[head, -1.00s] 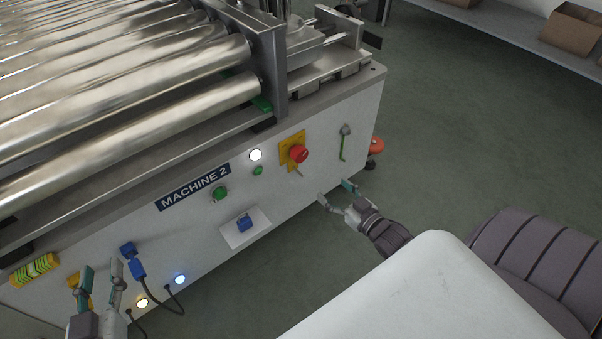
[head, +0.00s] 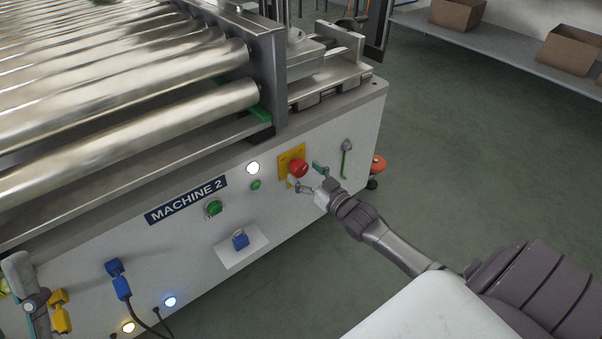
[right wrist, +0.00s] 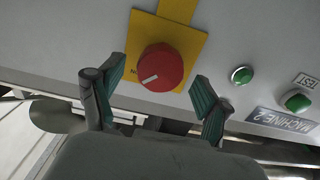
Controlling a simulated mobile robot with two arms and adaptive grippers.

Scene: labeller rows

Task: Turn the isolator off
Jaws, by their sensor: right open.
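The isolator is a red round knob (head: 299,168) on a yellow plate (head: 285,161), on the white front panel of the machine. In the right wrist view the red knob (right wrist: 160,67) shows a short white mark on its face, and some lettering beside it is partly hidden. My right gripper (head: 306,176) is open just in front of the knob. In the right wrist view its two fingers (right wrist: 158,76) stand apart on either side of the knob's lower part, with no clear contact. My left gripper (head: 25,290) is partly in view at the lower left edge; its fingertips are unclear.
Metal rollers (head: 130,130) lie above. Cardboard boxes (head: 570,50) stand on a shelf at the back right. The floor on the right is clear.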

